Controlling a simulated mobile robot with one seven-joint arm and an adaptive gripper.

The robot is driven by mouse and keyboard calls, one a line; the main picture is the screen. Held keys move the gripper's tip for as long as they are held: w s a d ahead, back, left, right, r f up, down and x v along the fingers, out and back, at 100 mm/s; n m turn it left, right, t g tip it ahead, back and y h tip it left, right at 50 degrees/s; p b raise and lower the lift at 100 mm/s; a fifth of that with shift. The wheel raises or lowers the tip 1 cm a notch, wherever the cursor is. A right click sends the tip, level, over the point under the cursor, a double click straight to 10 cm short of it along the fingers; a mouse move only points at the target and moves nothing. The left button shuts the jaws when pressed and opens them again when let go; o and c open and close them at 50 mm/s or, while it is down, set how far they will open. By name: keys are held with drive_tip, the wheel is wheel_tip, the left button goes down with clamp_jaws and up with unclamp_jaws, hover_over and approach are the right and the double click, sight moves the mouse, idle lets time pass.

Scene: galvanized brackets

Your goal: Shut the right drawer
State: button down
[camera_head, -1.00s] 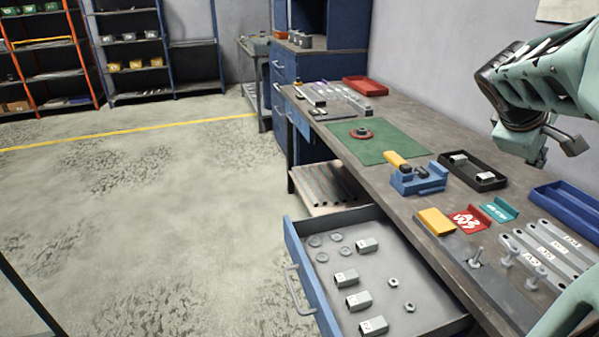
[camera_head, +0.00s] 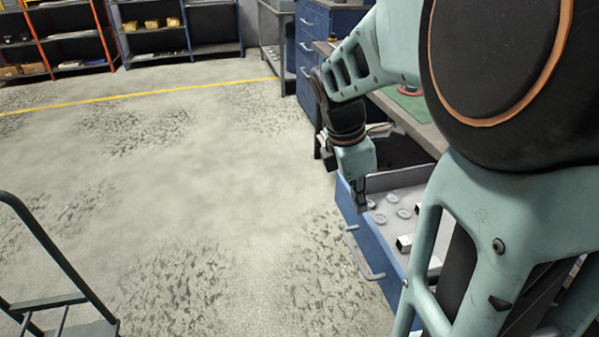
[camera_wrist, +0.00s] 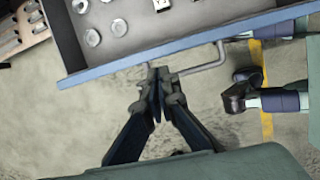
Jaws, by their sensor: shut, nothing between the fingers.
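The right drawer is open, its blue front (camera_head: 367,233) standing out from the bench, with a grey bar handle (camera_head: 364,255) on it. Washers and bracket pieces lie inside. In the wrist view the drawer's front edge (camera_wrist: 130,68) runs across the top, with the handle (camera_wrist: 205,65) below it on the right. My gripper (camera_head: 361,208) is at the far corner of the drawer front. In the wrist view my gripper (camera_wrist: 157,73) is shut and empty, its tips close to the front edge, left of most of the handle. I cannot tell whether they touch. My arm hides the drawer's near part.
The workbench (camera_head: 415,125) is mostly hidden behind my arm. Blue drawer cabinets (camera_head: 312,50) stand beyond it. The floor (camera_head: 200,190) left of the drawer is clear. A dark green metal frame (camera_head: 45,250) stands at the lower left.

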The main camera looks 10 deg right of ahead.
drive_tip(key=a, duration=0.1)
drive_tip(key=b, duration=0.3)
approach(357, 234)
drive_tip(key=shift+n, duration=0.3)
drive_tip(key=s+f, duration=0.2)
drive_tip(key=f, duration=0.1)
drive_tip(key=s+f, duration=0.1)
drive_tip(key=f, duration=0.1)
drive_tip(key=shift+d+f, duration=0.25)
drive_tip(key=shift+d, duration=0.05)
drive_tip(key=shift+d+r, duration=0.1)
drive_tip(key=d+p, duration=0.4)
drive_tip(key=d, duration=0.6)
drive_tip(key=d+p, duration=0.4)
drive_tip(key=d, duration=0.6)
drive_tip(key=w+d+p, duration=0.1)
drive_tip(key=d+p, duration=0.3)
drive_tip(key=d, duration=0.6)
drive_tip(key=shift+w+d, duration=0.1)
drive_tip(key=shift+d, duration=0.45)
